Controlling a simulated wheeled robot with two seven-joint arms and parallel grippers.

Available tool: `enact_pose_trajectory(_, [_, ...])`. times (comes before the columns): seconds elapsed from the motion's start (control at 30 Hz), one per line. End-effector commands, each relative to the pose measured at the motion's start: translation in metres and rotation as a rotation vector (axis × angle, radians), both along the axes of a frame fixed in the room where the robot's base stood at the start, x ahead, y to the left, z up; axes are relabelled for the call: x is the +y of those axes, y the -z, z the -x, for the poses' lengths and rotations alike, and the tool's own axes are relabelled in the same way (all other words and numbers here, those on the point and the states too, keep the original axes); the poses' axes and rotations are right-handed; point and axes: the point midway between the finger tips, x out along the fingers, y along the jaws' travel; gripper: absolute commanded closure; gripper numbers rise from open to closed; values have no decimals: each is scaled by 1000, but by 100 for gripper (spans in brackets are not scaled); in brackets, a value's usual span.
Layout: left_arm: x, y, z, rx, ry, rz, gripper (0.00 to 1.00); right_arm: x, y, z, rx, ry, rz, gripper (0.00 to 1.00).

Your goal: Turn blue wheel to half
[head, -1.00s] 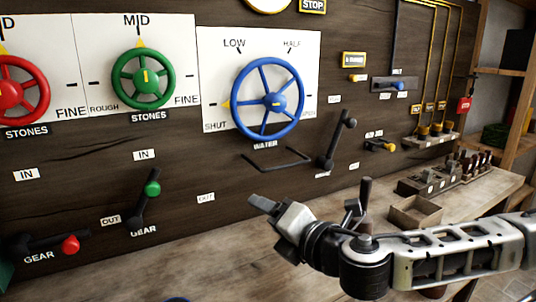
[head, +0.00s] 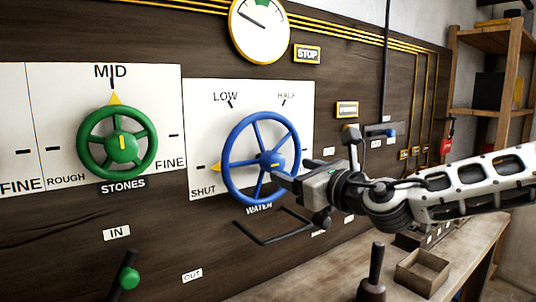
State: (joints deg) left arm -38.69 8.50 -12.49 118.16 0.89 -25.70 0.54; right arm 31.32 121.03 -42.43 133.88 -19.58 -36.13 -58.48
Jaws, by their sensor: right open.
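The blue wheel (head: 229,149), with spokes and a hub, is on a white panel marked LOW, HALF and SHUT, above the WATER label. A yellow pointer (head: 216,167) is at its left beside SHUT. The HALF mark (head: 287,98) is at the wheel's upper right. My right gripper (head: 284,177) is open at the lower right of the wheel, its visible finger reaching over the rim towards the hub. I cannot tell whether it touches the wheel. The gripper body hides part of the right rim. My left gripper is not in view.
A green wheel (head: 83,143) marked STONES is to the left. A dark bent bar (head: 270,239) juts out below the blue wheel. A lever with a green knob (head: 129,278) is at lower left. An open box (head: 422,272) stands on the bench at lower right.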

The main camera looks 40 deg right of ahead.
Motion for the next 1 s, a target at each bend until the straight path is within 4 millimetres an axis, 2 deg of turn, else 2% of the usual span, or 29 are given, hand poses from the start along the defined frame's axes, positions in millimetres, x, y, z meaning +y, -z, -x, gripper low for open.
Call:
enact_pose_trajectory(0.03, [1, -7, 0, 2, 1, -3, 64, -1, -2, -12, 4, -2, -7, 35])
enact_pose_trajectory(0.2, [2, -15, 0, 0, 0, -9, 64, -6, -2, -46, 2, 3, -10, 35])
enact_pose_trajectory(0.4, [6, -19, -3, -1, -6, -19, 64, -10, 1, -74, 3, 3, -7, 35])
enact_pose_trajectory(0.7, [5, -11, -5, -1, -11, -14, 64, -12, 2, -89, 3, 2, 3, 35])
enact_pose_trajectory(1.0, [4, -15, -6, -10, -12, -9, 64, -13, 1, -97, 1, 1, -2, 35])
